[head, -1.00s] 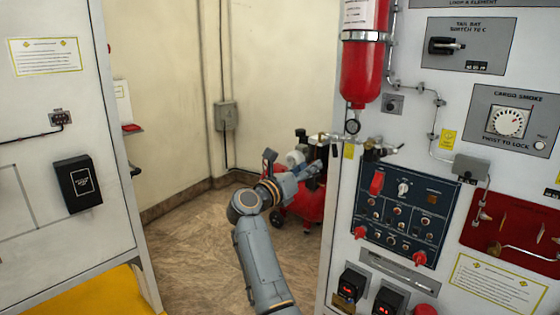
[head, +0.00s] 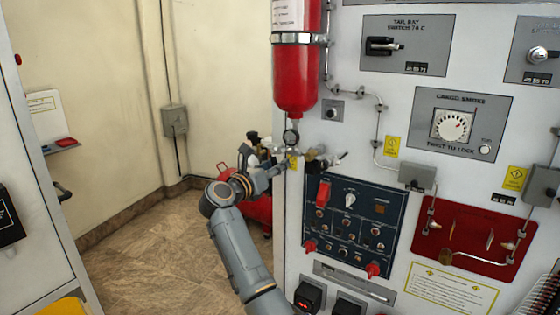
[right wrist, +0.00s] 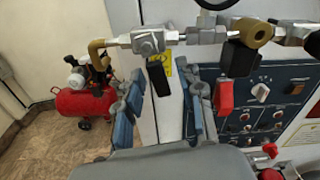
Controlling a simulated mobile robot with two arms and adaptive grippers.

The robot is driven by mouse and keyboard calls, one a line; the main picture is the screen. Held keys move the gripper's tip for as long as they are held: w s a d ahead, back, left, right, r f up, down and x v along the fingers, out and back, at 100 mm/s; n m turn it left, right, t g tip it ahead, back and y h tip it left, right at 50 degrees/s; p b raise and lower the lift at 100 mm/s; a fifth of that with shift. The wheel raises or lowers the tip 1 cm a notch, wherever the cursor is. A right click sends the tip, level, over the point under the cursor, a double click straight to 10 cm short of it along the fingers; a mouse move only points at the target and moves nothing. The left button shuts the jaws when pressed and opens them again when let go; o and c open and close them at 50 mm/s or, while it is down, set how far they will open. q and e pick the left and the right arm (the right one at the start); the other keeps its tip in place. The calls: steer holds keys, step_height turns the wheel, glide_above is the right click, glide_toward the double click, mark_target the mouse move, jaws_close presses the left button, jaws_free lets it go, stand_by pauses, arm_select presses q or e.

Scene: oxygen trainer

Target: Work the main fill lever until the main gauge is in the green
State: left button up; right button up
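My right gripper (right wrist: 163,112) is open in the right wrist view, one finger on each side. A black lever (right wrist: 158,78) hangs from a metal valve (right wrist: 148,41) on the pipe, above and between the fingertips. I cannot tell whether they touch it. A second black lever (right wrist: 238,58) hangs farther right. In the head view my right gripper (head: 272,173) is near the panel's left edge, below a small round gauge (head: 291,137) under the red cylinder (head: 296,75). The gauge's needle and green band are too small to read. No lever label is readable. My left gripper is out of view.
A dark control panel (head: 349,222) with a red switch handle (right wrist: 224,95) lies right of the gripper. A red compressor tank (right wrist: 86,104) stands on the floor behind, at the left.

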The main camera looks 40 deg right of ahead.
steer(key=shift+r, duration=0.1)
steer(key=shift+c, duration=0.4)
jaws_close()
steer(key=n+p, duration=0.1)
steer(key=s+n+p, duration=0.1)
steer(key=n+p, duration=0.1)
steer(key=shift+d+r, duration=0.15)
steer(key=shift+r, duration=0.25)
steer(key=shift+s+d+f+n, duration=0.1)
steer(key=shift+s+n, duration=0.1)
steer(key=shift+n, duration=0.7)
steer(key=shift+o, duration=0.4)
jaws_free()
